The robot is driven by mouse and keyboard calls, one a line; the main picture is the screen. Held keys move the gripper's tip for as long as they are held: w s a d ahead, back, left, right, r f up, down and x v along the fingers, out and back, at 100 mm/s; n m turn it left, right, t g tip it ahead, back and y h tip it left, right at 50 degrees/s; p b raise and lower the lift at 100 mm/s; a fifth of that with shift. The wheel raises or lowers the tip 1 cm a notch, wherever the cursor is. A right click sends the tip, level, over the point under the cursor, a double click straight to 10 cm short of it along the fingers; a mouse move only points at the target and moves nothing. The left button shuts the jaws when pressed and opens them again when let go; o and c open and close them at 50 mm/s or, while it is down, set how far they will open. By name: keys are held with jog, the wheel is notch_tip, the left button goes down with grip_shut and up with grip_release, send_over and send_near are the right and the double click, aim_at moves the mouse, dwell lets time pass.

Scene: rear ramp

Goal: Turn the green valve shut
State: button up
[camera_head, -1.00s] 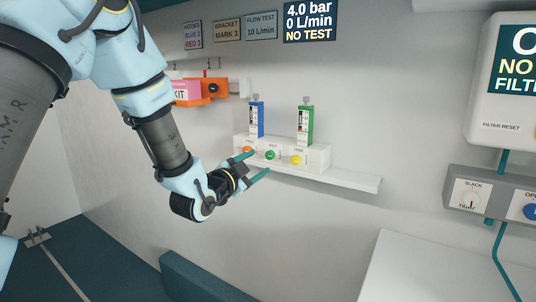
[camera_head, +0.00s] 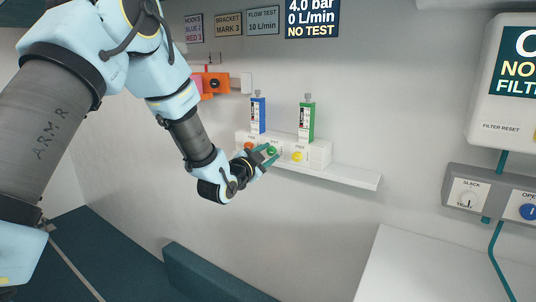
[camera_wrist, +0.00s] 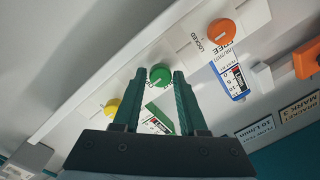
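The green valve (camera_head: 271,151) is a round green knob on a white block, between an orange knob (camera_head: 248,146) and a yellow knob (camera_head: 297,157). My gripper (camera_head: 268,156) is at the green valve. In the wrist view the green valve (camera_wrist: 160,76) sits at the tips of my gripper's two teal fingers (camera_wrist: 157,80), one on each side. The fingers are apart. Whether they touch the knob, I cannot tell. The yellow knob (camera_wrist: 112,107) and orange knob (camera_wrist: 222,31) lie to either side of it.
The white block stands on a white shelf (camera_head: 350,178). A blue flow tube (camera_head: 258,115) and a green flow tube (camera_head: 306,120) stand above the block. A screen (camera_head: 312,18) reads 4.0 bar, 0 L/min, NO TEST. A grey panel (camera_head: 495,195) is at the right.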

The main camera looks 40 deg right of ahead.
grip_shut()
jog(key=shift+n+b, duration=0.4)
jog(key=shift+b, duration=0.15)
jog(key=shift+f+n+b, duration=0.15)
jog(key=shift+n+b, duration=0.85)
jog(key=shift+b, duration=0.1)
jog(key=n+b, duration=0.3)
jog(key=n, duration=0.2)
jog(key=shift+w, duration=0.1)
jog(key=n, duration=0.2)
jog(key=n+b, duration=0.1)
jog(key=n, duration=0.1)
jog(key=shift+a+r+n+g, duration=0.1)
jog(key=shift+r+n+g, duration=0.1)
jog(key=shift+n+g, duration=0.2)
jog(key=shift+n, duration=1.9)
